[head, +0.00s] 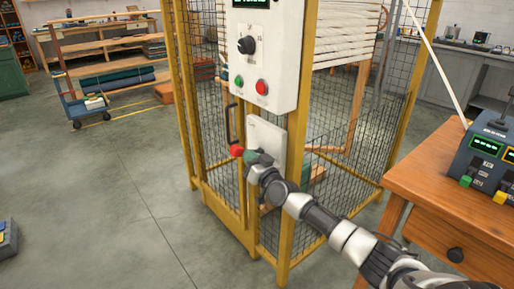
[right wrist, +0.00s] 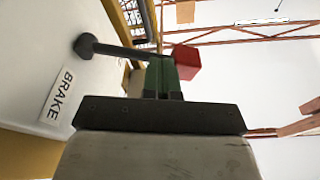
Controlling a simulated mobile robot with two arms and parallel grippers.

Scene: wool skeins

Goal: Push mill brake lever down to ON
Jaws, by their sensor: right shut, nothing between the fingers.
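The mill brake lever is a dark rod ending in a red knob (head: 236,151), sticking out from a white box (head: 265,138) on the yellow cage post. In the right wrist view the dark rod (right wrist: 120,50) runs from a round pivot (right wrist: 84,46) to the red knob (right wrist: 187,62). My right gripper (head: 250,156) is shut and empty right beside the knob. Its green fingers (right wrist: 162,80) overlap the rod's end and knob in the wrist view; I cannot tell if they touch. A BRAKE label (right wrist: 58,95) shows there; no ON mark is readable. My left gripper is out of view.
A control panel (head: 265,70) with a dial and green and red buttons hangs above the box. A black door handle (head: 231,124) is left of it. A wooden table (head: 440,190) with a switch box (head: 485,155) stands right.

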